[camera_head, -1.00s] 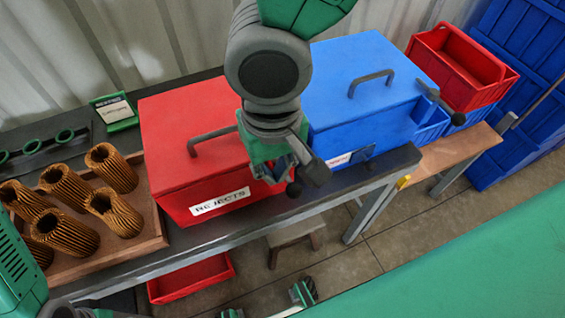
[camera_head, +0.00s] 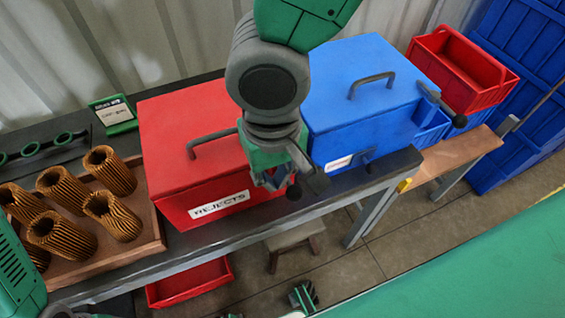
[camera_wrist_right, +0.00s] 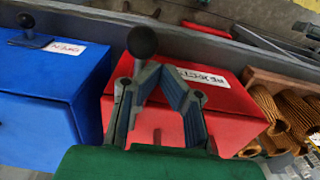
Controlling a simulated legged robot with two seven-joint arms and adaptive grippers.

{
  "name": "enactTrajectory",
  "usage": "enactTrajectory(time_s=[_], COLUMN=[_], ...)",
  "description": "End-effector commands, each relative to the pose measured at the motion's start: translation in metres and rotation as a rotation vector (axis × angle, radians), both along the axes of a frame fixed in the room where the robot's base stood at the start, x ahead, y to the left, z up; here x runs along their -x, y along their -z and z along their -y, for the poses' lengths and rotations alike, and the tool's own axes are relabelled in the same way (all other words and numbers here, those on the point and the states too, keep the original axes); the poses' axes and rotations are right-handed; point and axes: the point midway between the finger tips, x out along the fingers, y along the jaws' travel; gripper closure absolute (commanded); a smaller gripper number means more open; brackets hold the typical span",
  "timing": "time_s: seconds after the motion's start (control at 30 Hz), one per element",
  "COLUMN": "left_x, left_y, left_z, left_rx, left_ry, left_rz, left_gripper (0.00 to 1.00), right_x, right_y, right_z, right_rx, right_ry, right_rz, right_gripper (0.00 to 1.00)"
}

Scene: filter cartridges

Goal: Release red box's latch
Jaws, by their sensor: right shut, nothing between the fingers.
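The red box (camera_head: 185,125) stands on the bench with its lid down and a white REJECTS label (camera_head: 219,204) on its front. My right gripper (camera_head: 283,184) is at the right end of its front and hides most of the latch there. A black ball knob (camera_head: 294,192) shows beside the fingers. In the right wrist view the knob (camera_wrist_right: 142,40) rises just past the fingertips (camera_wrist_right: 153,70), in front of the red box (camera_wrist_right: 235,115). The fingers converge, with nothing visible held; whether they touch the lever I cannot tell. My left gripper is not clearly visible.
A closed blue box (camera_head: 365,85) stands to the right, with a dark knobbed lever (camera_head: 440,105) at its right side. A wooden tray (camera_head: 150,243) of brown pleated cartridges (camera_head: 63,187) is at the left. A red bin (camera_head: 465,65) stands at the back right.

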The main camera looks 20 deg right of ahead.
Motion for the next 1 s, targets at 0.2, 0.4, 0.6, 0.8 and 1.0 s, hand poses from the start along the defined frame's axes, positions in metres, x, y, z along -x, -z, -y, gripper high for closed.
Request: enactTrajectory(time_s=[0.2,0.4,0.6,0.8,1.0], left_x=[0.0,0.0,0.0,0.0,0.0], left_y=[-0.005,-0.004,-0.005,-0.007,-0.006], left_z=[0.0,0.0,0.0,0.0,0.0], left_rx=[0.0,0.0,0.0,0.0,0.0], left_ry=[0.0,0.0,0.0,0.0,0.0], left_rz=[0.0,0.0,0.0,0.0,0.0], left_gripper=[0.6,0.6,0.6,0.6,0.6], right_x=[0.0,0.0,0.002,0.004,0.004], right_y=[-0.003,-0.002,-0.003,-0.003,-0.002], right_z=[0.0,0.0,0.006,0.014,0.014], right_rx=[-0.001,-0.001,0.001,0.0,0.0], right_ry=[0.0,0.0,0.001,0.0,0.0], right_rz=[0.001,0.001,0.0,0.001,0.001], right_gripper=[1.0,1.0,1.0,1.0,1.0])
